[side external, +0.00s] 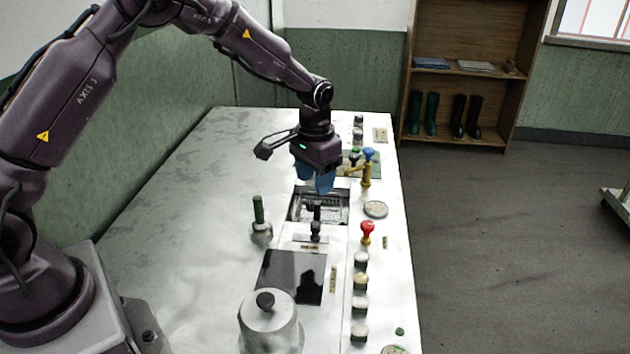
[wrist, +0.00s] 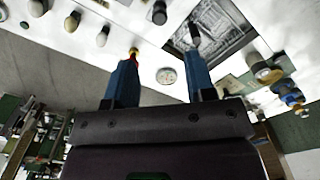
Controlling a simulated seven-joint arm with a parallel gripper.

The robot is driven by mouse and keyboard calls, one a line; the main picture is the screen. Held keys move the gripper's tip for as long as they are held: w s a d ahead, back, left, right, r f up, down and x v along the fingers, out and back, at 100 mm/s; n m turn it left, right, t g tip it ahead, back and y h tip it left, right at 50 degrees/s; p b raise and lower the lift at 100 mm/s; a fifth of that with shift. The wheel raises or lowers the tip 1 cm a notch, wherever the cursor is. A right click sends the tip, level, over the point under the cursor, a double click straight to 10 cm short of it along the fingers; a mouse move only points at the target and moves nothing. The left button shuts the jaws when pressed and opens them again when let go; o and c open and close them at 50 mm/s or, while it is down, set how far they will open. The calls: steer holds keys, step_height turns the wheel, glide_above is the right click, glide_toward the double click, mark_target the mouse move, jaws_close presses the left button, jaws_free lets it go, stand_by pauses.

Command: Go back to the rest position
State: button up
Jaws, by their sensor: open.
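My gripper (side external: 316,182) hangs from my arm over the far half of the white worktop (side external: 190,215), above the back edge of a dark rectangular basin (side external: 337,207). Its blue fingers point down. In the wrist view my gripper (wrist: 157,85) shows its two blue fingers apart, with nothing between them. A small round disc on the worktop (wrist: 166,76) shows beyond the gap. The basin (wrist: 215,35) also shows there, partly behind the right finger.
A black-handled part (side external: 316,225) stands at the basin's front, with a green-handled tool (side external: 259,215) to its left. A red-knobbed valve (side external: 367,232) and a blue-topped brass tap (side external: 367,165) stand at right. A lidded metal pot (side external: 270,325) is nearest. The worktop's left side is clear.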

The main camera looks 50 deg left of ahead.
steer(key=s+d+r+t, duration=0.1)
steer(key=s+r+t, duration=0.1)
steer(key=s+r, duration=0.8)
steer(key=s+d+r+t, duration=0.1)
steer(key=s+r+t, duration=0.2)
steer(key=s+r, duration=0.7)
steer(key=s, duration=0.7)
steer(key=shift+s+d+r+t, duration=0.15)
steer(key=shift+d+r+t, duration=0.15)
steer(key=shift+r, duration=0.1)
